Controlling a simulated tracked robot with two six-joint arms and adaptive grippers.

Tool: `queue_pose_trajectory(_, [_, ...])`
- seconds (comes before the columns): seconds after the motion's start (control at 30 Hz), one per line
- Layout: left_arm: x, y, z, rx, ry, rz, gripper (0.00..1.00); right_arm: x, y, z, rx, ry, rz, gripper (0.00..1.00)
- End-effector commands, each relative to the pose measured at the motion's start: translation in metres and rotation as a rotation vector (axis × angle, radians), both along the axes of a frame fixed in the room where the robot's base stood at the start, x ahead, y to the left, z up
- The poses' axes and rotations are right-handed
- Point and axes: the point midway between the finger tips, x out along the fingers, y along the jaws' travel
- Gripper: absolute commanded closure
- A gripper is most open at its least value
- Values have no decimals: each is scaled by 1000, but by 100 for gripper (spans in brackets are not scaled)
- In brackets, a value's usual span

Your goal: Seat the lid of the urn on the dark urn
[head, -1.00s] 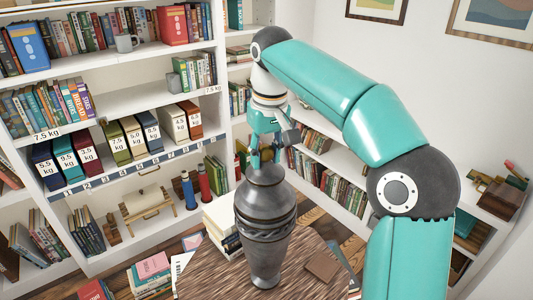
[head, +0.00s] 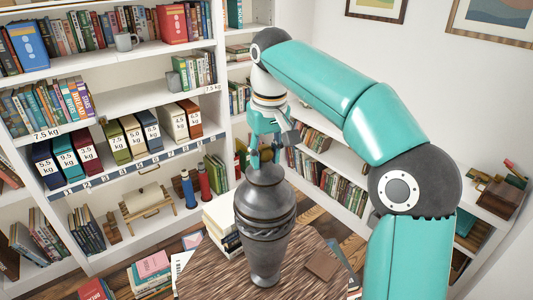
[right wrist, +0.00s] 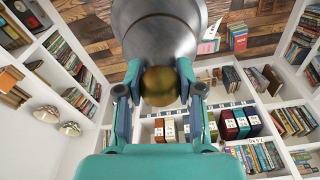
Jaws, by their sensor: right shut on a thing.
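The dark urn (head: 264,235) stands upright on a round wooden tabletop (head: 205,275), with a banded, dark grey metallic body. My right gripper (head: 264,158) is directly above its mouth, pointing down. In the right wrist view the gripper (right wrist: 160,95) is shut on the brass-coloured knob (right wrist: 160,87) of the lid of the urn. A grey rounded metal surface (right wrist: 160,30) shows beyond the knob. In the head view the fingers partly hide the top, and I cannot tell whether a gap lies between lid and urn. My left gripper is not in view.
Books (head: 222,222) are stacked at the table's back left, and a small brown block (head: 321,266) lies to the right of the urn. Shelves (head: 150,95) with books and labelled weight boxes stand behind. My right arm crosses the space on the right.

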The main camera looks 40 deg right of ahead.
Motion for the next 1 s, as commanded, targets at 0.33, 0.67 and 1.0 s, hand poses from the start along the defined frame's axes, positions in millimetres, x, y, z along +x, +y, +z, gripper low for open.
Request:
queue_pose_trajectory(0.33, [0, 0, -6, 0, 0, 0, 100, 0, 0, -7, 0, -2, -1, 100])
queue_pose_trajectory(0.67, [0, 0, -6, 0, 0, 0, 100, 0, 0, -7, 0, -1, -1, 53])
queue_pose_trajectory(1.0, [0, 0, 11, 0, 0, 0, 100, -2, 0, 10, 0, 0, 0, 53])
